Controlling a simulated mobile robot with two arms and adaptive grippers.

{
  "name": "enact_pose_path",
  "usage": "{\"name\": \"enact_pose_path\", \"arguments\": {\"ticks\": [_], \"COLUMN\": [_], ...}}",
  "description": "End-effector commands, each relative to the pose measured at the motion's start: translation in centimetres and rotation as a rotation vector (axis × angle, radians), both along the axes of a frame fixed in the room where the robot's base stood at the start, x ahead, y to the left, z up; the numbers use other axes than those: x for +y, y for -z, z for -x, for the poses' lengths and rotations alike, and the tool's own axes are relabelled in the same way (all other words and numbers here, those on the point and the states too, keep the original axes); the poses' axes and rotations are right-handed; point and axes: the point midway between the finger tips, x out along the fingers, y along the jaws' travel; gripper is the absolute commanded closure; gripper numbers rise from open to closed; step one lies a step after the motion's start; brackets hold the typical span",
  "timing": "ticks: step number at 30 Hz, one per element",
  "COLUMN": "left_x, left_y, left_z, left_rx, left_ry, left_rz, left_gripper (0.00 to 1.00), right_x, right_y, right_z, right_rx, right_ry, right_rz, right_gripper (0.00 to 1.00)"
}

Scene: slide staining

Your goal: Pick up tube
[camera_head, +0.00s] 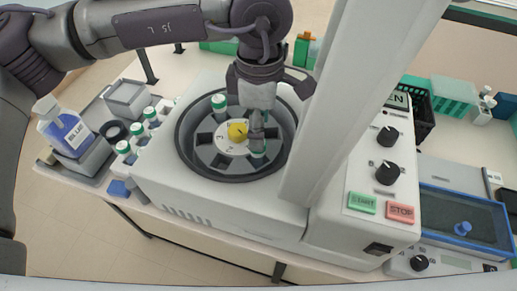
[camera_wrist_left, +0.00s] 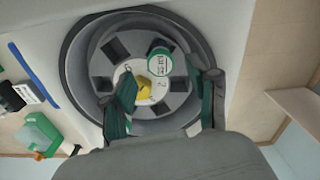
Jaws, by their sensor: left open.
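The round rotor bowl (camera_head: 187,150) of the white centrifuge stands open and has a yellow centre knob (camera_head: 237,131). One tube with a green-and-white cap (camera_head: 219,103) stands in the rotor at its back left. My left gripper (camera_head: 258,122) reaches down into the bowl, open. In the left wrist view its fingers (camera_wrist_left: 165,88) are spread, with a green-capped tube (camera_wrist_left: 160,56) beyond them. I cannot tell whether a finger touches a tube. My right gripper is not in view.
The white lid post (camera_head: 335,110) rises close to the right of my left gripper. Several capped tubes stand in a rack at the left, near a blue-labelled bottle (camera_head: 66,130). START (camera_head: 362,202) and STOP (camera_head: 400,211) buttons and a blue tray (camera_head: 436,233) are at the right.

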Motion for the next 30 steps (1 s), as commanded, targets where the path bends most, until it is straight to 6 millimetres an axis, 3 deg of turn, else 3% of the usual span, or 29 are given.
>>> {"name": "enact_pose_path", "arguments": {"ticks": [11,18,27,30], "left_x": [0.1,0.3,0.2,0.2], "left_y": [3.4,6.8,7.5,7.5], "left_z": [0.2,0.3,0.2,0.2], "left_rx": [0.004,0.003,0.000,0.000], "left_ry": [-0.001,-0.001,-0.001,-0.001], "left_rz": [0.000,0.002,0.002,0.002], "left_gripper": [0.41,0.41,0.41,0.57], "right_x": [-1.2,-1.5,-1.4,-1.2], "right_y": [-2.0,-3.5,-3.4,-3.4], "right_z": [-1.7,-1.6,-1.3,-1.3], "right_rx": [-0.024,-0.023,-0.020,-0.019], "right_ry": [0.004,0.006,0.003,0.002], "right_rz": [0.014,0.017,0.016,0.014], "right_gripper": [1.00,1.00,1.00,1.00]}}
